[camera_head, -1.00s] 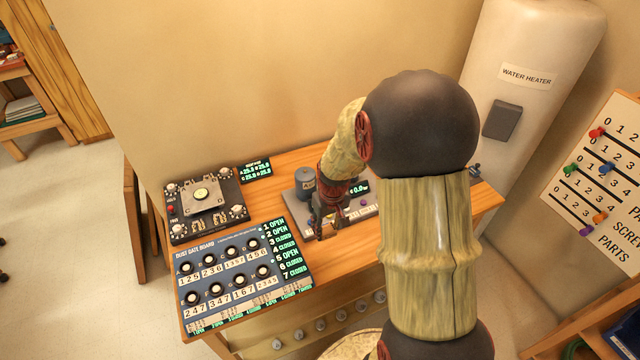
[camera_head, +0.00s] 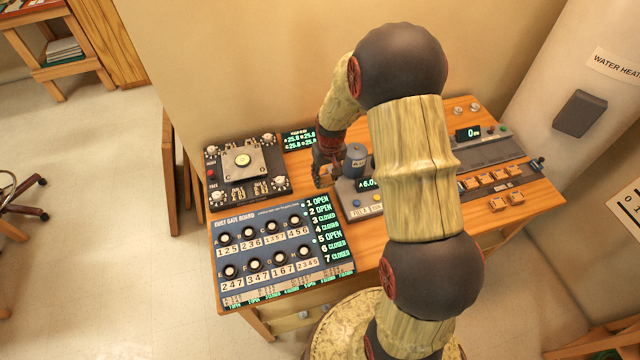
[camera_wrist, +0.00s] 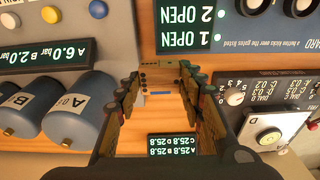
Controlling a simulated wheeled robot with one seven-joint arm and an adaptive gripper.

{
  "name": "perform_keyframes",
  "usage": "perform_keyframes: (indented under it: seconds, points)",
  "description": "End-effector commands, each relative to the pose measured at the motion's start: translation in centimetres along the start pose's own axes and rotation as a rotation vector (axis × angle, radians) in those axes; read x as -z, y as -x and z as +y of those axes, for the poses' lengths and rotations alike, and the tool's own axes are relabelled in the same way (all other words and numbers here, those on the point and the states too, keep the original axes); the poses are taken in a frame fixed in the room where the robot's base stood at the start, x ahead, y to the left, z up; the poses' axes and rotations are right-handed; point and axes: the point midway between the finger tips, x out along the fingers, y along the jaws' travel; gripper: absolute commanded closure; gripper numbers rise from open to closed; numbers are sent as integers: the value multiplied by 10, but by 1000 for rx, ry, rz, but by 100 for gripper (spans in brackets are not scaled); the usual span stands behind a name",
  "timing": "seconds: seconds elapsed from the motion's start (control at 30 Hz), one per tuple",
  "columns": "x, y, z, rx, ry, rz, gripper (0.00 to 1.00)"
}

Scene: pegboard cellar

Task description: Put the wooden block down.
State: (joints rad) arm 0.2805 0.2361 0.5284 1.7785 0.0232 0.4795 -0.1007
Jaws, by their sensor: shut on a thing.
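The wooden block (camera_wrist: 164,76) is a small tan piece with dark spots on its side. In the wrist view it sits between the fingertips of my gripper (camera_wrist: 166,84), which is shut on it. In the head view my gripper (camera_head: 325,172) points down over the wooden bench (camera_head: 195,235), between the black levelling device and the grey canister. The block is small and mostly hidden there. I cannot tell whether it touches the bench top.
The levelling device (camera_head: 217,178) stands left of my gripper, with a small readout (camera_head: 299,140) behind. The dust gate board (camera_head: 280,283) lies in front. The canister (camera_head: 355,160) and its pressure panel (camera_head: 352,207) are close on the right. Bare wood between them is narrow.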

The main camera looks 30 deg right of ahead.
Motion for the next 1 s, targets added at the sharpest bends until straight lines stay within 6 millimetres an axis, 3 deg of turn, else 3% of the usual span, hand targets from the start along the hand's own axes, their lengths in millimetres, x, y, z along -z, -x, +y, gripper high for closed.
perform_keyframes:
  seconds: [0.1,0.47,0.63,1.0]
  points:
    - [10,-23,-9,0,1,-2,81]
    - [24,-48,-20,0,1,-1,81]
    - [20,-72,-19,0,0,-1,81]
    - [20,-77,-19,0,0,1,81]
